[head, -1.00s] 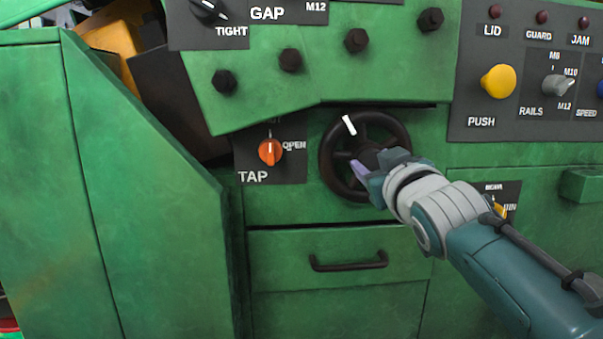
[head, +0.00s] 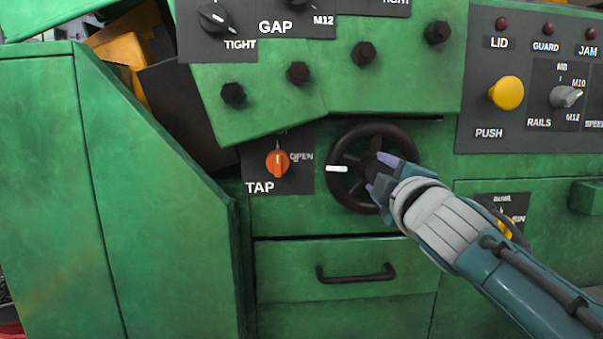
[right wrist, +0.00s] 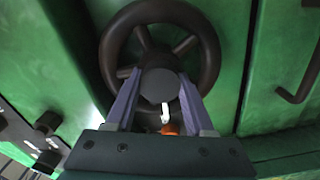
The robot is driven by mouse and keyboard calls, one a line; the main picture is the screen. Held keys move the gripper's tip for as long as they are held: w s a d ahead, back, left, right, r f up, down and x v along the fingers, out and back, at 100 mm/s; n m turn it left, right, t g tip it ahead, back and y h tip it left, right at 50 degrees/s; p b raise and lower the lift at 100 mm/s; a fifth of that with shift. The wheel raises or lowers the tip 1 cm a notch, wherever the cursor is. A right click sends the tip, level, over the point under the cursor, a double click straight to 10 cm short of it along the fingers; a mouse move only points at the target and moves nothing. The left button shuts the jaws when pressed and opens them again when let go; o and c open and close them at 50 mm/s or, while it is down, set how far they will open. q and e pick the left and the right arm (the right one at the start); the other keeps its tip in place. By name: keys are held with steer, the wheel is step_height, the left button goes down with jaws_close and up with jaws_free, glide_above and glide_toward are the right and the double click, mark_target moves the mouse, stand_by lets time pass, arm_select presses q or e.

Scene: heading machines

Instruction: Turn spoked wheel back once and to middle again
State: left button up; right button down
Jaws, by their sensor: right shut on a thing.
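The dark spoked wheel (head: 334,150) is on the green machine's front, right of the TAP knob. Its white mark (head: 337,169) points left, towards the TAP panel. My right gripper (head: 378,172) is at the middle of the wheel. In the right wrist view, its two purple fingers (right wrist: 160,100) lie on either side of the round hub (right wrist: 160,85) and are shut on it. The wheel's rim (right wrist: 209,50) and several spokes show around them there. My left gripper is in no view.
The orange TAP knob (head: 277,163) is close left of the wheel. A drawer with a dark handle (head: 356,273) is below. The yellow PUSH button (head: 506,92) and RAILS knob (head: 566,96) are to the upper right. Bolts (head: 363,54) stick out above.

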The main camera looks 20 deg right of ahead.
steer(key=n, duration=0.5)
steer(key=shift+n, duration=0.4)
stand_by(0.4)
steer(key=shift+c, duration=1.3)
jaws_free()
steer(key=p+v, duration=0.3)
steer(key=v, duration=0.7)
